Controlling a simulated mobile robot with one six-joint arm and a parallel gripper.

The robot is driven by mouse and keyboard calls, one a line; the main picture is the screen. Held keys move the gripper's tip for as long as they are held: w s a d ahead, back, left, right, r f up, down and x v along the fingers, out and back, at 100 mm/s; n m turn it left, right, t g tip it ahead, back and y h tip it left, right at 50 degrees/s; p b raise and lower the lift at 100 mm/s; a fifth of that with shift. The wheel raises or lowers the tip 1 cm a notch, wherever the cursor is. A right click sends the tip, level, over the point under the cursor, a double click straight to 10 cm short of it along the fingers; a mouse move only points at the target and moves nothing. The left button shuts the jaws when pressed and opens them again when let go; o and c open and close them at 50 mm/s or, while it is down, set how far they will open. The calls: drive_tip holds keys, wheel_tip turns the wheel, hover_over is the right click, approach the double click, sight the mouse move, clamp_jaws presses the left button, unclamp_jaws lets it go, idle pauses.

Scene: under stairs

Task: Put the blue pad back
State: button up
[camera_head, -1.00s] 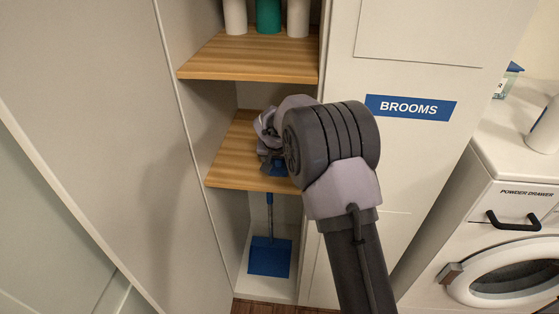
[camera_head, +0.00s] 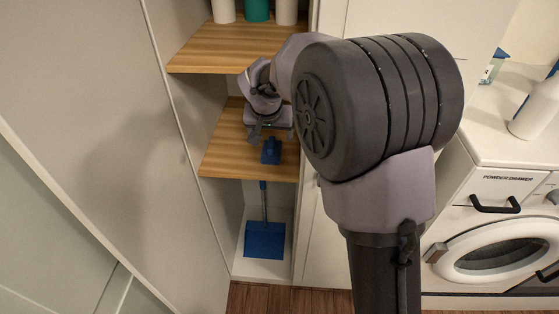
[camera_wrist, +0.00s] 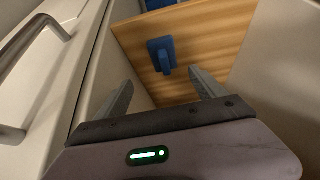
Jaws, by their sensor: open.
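The blue pad (camera_head: 270,151) lies on the middle wooden shelf (camera_head: 222,150), close to its front edge. In the wrist view the pad (camera_wrist: 161,55) shows a raised block on it and lies on the bare wood. My gripper (camera_head: 270,137) is inside the cupboard, just behind and above the pad in the head view. In the wrist view the gripper (camera_wrist: 160,78) has its two fingers spread wide with nothing between them; the pad is beyond the fingertips and looks clear of them.
An upper shelf (camera_head: 215,48) with white and green bottles is above my gripper. A blue broom or dustpan (camera_head: 265,240) stands in the compartment below. Cupboard walls close in on both sides. A washing machine (camera_head: 500,240) is at the right.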

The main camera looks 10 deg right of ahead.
drive_tip(key=s+d+r+y, duration=0.1)
drive_tip(key=s+r, duration=0.8)
drive_tip(key=s, duration=0.5)
drive_tip(key=s+a+y, duration=0.1)
drive_tip(key=s, duration=0.9)
drive_tip(key=s+a+y, duration=0.1)
drive_tip(key=s+a, duration=0.1)
drive_tip(key=s, duration=0.9)
drive_tip(key=shift+s+a+f+m+y, duration=0.25)
drive_tip(key=shift+s+f+m+y, duration=0.05)
drive_tip(key=shift+f, duration=0.15)
